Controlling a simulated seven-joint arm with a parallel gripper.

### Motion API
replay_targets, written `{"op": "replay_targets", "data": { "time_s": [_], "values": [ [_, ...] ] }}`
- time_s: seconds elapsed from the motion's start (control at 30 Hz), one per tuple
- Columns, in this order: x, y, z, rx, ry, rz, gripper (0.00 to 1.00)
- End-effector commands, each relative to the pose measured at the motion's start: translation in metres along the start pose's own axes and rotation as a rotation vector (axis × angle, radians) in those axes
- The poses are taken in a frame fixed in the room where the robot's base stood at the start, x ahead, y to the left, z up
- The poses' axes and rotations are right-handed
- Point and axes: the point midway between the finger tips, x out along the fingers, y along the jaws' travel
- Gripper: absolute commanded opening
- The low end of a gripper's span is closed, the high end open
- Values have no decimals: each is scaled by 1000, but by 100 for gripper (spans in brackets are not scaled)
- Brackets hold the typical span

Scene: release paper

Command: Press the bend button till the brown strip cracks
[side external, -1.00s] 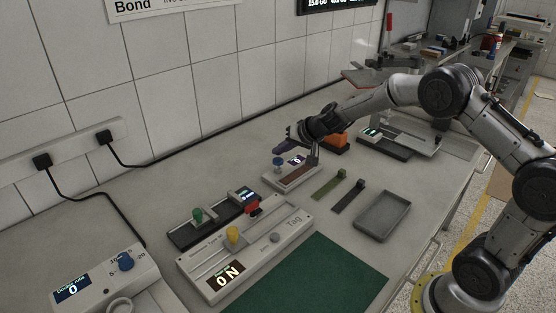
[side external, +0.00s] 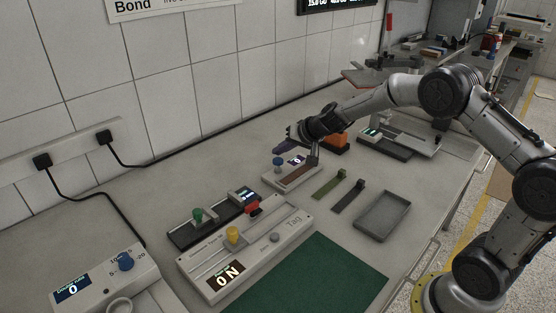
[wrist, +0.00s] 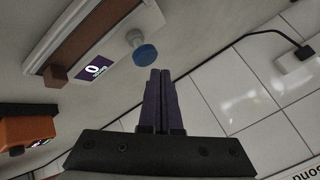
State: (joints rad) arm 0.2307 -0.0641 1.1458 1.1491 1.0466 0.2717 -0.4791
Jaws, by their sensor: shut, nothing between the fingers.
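The bend device, a pale block, stands mid-bench in the side view, with a blue button (side external: 278,162) and a small display (side external: 296,160) that reads 0. The brown strip (side external: 299,175) lies along its top and looks whole; it also shows in the wrist view (wrist: 92,33). My gripper (side external: 281,147) is above and behind the device, close to the blue button. In the wrist view its two dark fingers (wrist: 160,72) are shut together with nothing between them. Their tips are just beside the blue button (wrist: 145,55), and a gap shows between them.
An olive strip (side external: 329,184) and a dark strip (side external: 349,195) lie to the right of the device, then a grey tray (side external: 383,216). An orange block (side external: 337,141) stands behind. The Tag device (side external: 262,243) and a green mat (side external: 310,278) are in front.

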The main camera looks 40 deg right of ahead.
Motion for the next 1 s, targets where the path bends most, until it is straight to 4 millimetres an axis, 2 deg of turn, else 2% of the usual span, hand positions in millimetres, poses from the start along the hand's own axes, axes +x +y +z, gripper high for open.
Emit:
{"op": "replay_targets", "data": {
  "time_s": [1.0],
  "values": [
    [6, 4, 4, 0, 0, 0, 0]
  ]
}}
